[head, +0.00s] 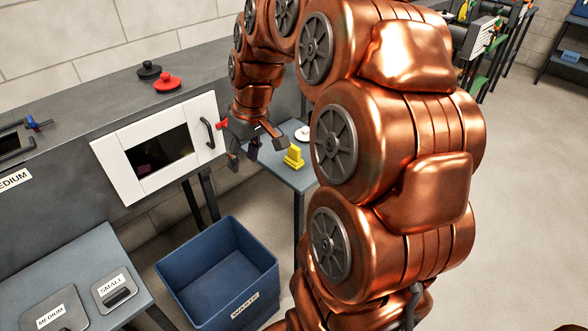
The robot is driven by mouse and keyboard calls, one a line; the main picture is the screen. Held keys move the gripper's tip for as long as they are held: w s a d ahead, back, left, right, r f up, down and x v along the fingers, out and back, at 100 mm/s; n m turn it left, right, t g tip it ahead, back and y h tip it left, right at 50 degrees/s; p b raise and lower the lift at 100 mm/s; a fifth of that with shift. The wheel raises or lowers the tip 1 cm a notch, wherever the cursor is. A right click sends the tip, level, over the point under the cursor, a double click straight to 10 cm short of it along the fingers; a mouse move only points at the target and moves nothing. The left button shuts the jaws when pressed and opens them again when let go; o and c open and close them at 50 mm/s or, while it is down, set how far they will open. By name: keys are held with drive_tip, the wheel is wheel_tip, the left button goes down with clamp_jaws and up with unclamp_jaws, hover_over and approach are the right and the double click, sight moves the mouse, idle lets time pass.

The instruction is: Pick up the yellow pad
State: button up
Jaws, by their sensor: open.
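The yellow pad (293,158) stands on a small grey-blue side table (282,174), near its left edge. It has a wide base and a narrower raised part on top. My gripper (243,159) hangs from my copper-coloured arm to the left of the pad. Its dark fingers are spread apart, and I see nothing held between them. The gripper is apart from the pad in the picture; the exact depth between them is hard to tell.
A white-framed hatch (122,158) with a handle is left of my gripper. A blue waste bin (218,270) stands on the floor below. A white round object (303,134) is behind the pad. Red (167,83) and black (149,70) knobs sit on the duct top.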

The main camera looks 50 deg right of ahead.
drive_tip(key=w+d+f+t+b, duration=0.1)
drive_tip(key=w+d+f+b, duration=0.25)
drive_tip(key=d, duration=0.55)
drive_tip(key=m+t+h+b, duration=0.1)
drive_tip(key=b, duration=0.1)
hover_over(295, 147)
drive_tip(key=s, duration=0.2)
wheel_tip(295, 147, down, 4)
drive_tip(key=shift+x, duration=3.8)
drive_tip(key=shift+d, duration=0.2)
clamp_jaws()
